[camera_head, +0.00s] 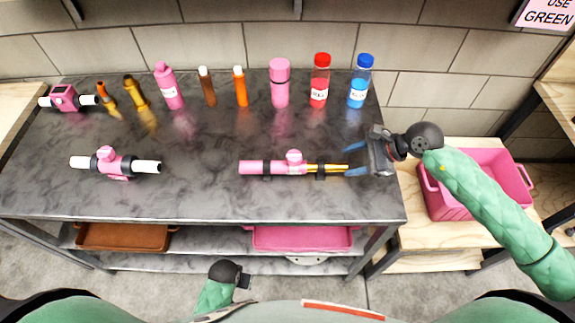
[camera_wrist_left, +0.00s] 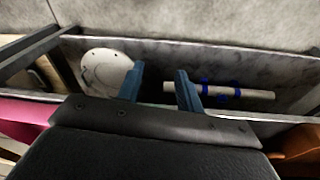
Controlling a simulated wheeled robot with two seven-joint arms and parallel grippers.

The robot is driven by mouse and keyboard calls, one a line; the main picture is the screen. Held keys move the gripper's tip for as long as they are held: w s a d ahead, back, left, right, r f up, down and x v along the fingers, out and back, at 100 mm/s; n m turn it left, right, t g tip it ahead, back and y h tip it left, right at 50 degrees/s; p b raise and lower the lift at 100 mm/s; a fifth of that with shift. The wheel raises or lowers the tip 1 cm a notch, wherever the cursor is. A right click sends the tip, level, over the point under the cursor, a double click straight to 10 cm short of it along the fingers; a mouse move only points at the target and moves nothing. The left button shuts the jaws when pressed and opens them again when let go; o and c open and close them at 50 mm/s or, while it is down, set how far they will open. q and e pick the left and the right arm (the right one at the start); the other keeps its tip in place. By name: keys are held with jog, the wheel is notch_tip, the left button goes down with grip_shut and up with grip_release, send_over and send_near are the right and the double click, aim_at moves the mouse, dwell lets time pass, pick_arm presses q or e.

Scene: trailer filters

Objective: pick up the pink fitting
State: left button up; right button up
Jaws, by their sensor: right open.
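A pink fitting with a round knob (camera_head: 293,160) lies on the dark marble table, in line with a pink tube (camera_head: 252,167) on its left and a gold tube (camera_head: 334,167) on its right. Another pink fitting (camera_head: 108,162) with white tube ends lies at the left. My right gripper (camera_head: 353,157) is open at the gold tube's right end; its fingers point left, and I cannot tell whether they touch it. My left gripper (camera_wrist_left: 155,85) is open and empty, low in front of the table; only its dark wrist part shows clearly in the head view.
Several bottles, tubes and a pink gauge (camera_head: 65,98) line the table's back edge. A pink crate (camera_head: 448,205) stands on a wooden stand at right. Brown (camera_head: 125,237) and pink (camera_head: 300,238) trays sit below. The lower shelf holds a white disc (camera_wrist_left: 103,68) and blue-ringed white tube (camera_wrist_left: 255,94).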

aim_at(338, 166)
jog(key=p+x, duration=0.3)
jog(key=x, duration=0.1)
jog(key=shift+s+a, duration=0.15)
jog(key=shift+a, duration=0.05)
jog(key=shift+a+f, duration=0.3)
jog(key=shift+f, duration=0.2)
pick_arm(q)
notch_tip(338, 166, down, 11)
jog(key=s+a, duration=0.2)
jog(key=shift+s, duration=0.35)
pick_arm(e)
grip_shut()
